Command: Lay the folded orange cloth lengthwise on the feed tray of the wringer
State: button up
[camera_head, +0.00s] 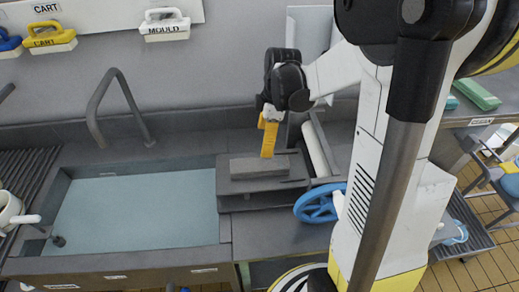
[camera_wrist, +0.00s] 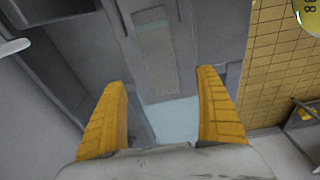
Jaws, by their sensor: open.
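The wringer's dark grey feed tray (camera_head: 292,182) stands at the right end of the sink, beside a pale roller (camera_head: 316,149) and a blue handwheel (camera_head: 319,203). A flat grey oblong (camera_head: 258,166) lies lengthwise on the tray; it also shows in the wrist view (camera_wrist: 157,52). I cannot tell whether it is folded cloth; its colour is grey, and no orange cloth shows. My gripper (camera_head: 267,155) points down above the oblong, its yellow fingers open. In the wrist view my gripper (camera_wrist: 162,80) is open with nothing held between its fingers.
The sink basin (camera_head: 140,210) with pale blue water is left of the wringer. A tap (camera_head: 120,105) rises at its back. Labelled brushes, one of them the MOULD brush (camera_head: 165,25), hang on the wall. A green block (camera_head: 477,94) is at the right.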

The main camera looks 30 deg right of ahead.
jog(key=s+a+r+m+t+h, duration=0.1)
jog(key=s+a+r+m+t, duration=0.5)
jog(key=s+a+r+m, duration=0.5)
jog(key=shift+s+a+r+m+h, duration=0.2)
jog(key=shift+s+m+h, duration=0.1)
jog(key=shift+s+m, duration=0.75)
